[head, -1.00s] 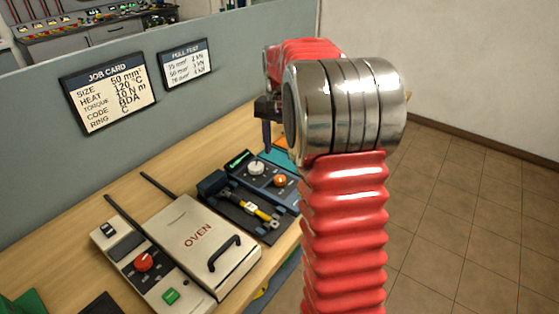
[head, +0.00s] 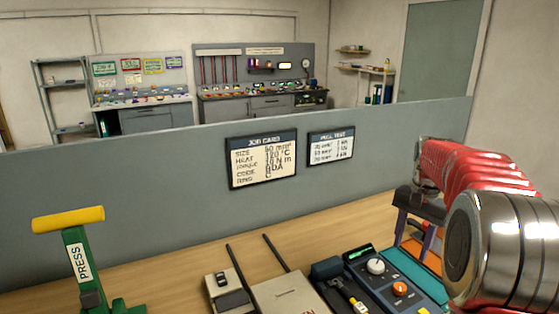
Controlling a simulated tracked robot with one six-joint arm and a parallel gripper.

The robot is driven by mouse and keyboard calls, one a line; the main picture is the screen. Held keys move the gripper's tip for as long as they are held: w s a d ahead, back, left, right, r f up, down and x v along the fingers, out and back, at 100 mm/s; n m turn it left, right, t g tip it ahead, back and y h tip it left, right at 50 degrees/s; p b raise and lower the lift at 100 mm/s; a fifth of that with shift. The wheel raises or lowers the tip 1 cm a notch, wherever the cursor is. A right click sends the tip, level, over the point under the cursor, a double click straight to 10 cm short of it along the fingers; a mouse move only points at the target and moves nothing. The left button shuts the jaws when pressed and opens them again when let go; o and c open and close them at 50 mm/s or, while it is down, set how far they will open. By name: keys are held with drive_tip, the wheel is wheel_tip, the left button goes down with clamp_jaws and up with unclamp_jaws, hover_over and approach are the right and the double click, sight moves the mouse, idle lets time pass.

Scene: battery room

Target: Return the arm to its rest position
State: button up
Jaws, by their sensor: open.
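My arm shows at the right of the head view, with red ribbed sleeves and a polished metal joint close to the camera. It reaches out over the right end of the bench. My gripper (head: 415,238) hangs below the far end of the arm, partly behind the sleeve. Its dark body has two fingers pointing down, spread apart, and I see nothing held between them. The fingertips are above or in front of a teal and orange area at the bench's right end; I cannot tell the gap.
A green press (head: 80,262) with a yellow handle stands at the left. An oven (head: 290,294) and a control box with knobs (head: 385,280) sit on the wooden bench (head: 190,262). A grey partition (head: 400,155) with a job card (head: 262,158) and pull test card (head: 330,148) stands behind.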

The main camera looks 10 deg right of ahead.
drive_tip(key=s+a+r+n+t, duration=0.1)
drive_tip(key=s+a+n+t, duration=0.4)
drive_tip(key=s+a+n, duration=0.6)
drive_tip(key=s+a, duration=1.3)
drive_tip(key=a, duration=0.1)
drive_tip(key=shift+r+t, duration=0.15)
drive_tip(key=shift+t, duration=0.15)
drive_tip(key=shift+s+d, duration=0.1)
